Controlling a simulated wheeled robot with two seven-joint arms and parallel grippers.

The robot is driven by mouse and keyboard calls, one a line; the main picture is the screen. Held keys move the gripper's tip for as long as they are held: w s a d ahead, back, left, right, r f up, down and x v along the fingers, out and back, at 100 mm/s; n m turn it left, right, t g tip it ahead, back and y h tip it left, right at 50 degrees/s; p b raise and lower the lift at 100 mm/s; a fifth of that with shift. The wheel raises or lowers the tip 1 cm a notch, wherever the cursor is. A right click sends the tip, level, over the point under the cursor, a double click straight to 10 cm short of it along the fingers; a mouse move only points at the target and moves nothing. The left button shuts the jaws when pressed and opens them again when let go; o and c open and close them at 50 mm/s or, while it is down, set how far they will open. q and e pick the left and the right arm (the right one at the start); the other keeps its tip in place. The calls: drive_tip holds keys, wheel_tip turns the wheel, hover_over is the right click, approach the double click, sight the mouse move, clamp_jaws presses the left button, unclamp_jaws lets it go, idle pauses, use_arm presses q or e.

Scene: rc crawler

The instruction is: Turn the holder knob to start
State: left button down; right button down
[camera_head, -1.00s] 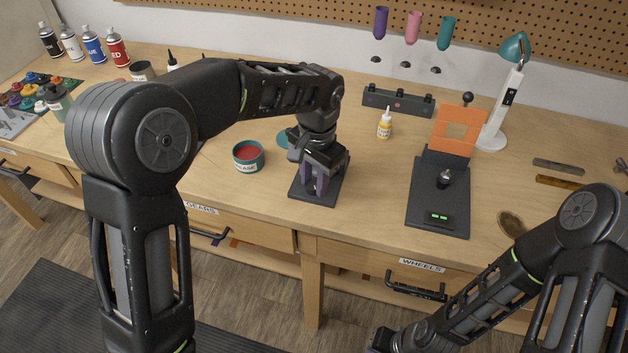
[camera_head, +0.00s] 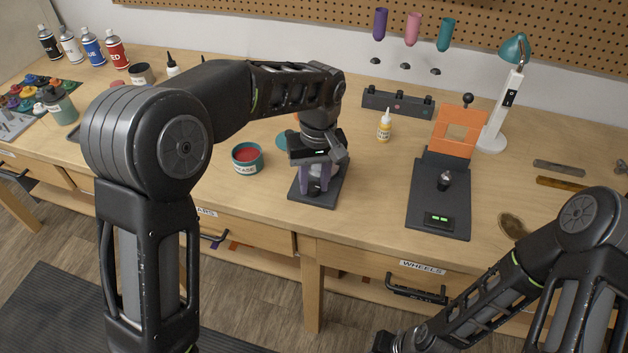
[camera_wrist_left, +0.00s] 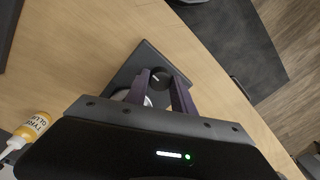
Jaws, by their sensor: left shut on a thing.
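The holder is a dark rectangular base (camera_head: 298,196) on the bench, left of centre in the head view; it also shows in the left wrist view (camera_wrist_left: 122,76). Its round black knob (camera_wrist_left: 160,76) with a white mark shows in the left wrist view. My left gripper (camera_head: 317,190) points down over the base, its purple fingers either side of the knob; in the left wrist view the fingers (camera_wrist_left: 158,82) are shut on it. The gripper hides the knob in the head view. My right arm comes in at the lower right; its fingers are out of frame.
A teal tin (camera_head: 248,170) stands just left of the holder. A yellow glue bottle (camera_head: 384,133) stands behind right. A dark stand with an orange frame (camera_head: 458,143) is on the right, beside a white lamp (camera_head: 497,125). Bench between holder and stand is clear.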

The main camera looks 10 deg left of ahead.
sight(313, 184)
use_arm(q)
drive_tip(key=n, duration=0.5)
drive_tip(key=shift+n, duration=0.3)
drive_tip(key=n+p, duration=0.1)
drive_tip(key=n, duration=0.3)
drive_tip(key=shift+r, duration=0.1)
drive_tip(key=n+p, duration=0.1)
drive_tip(key=n, duration=0.4)
drive_tip(key=shift+w+h+p, duration=0.1)
drive_tip(key=shift+h+p, duration=0.2)
drive_tip(key=shift+p, duration=0.05)
drive_tip(key=n+p, duration=0.1)
drive_tip(key=n, duration=0.3)
drive_tip(key=shift+a, duration=0.1)
drive_tip(key=c, duration=1.1)
unclamp_jaws()
drive_tip(key=shift+o, duration=0.2)
drive_tip(key=shift+w+a+r, duration=0.1)
drive_tip(key=shift+r, duration=3.75)
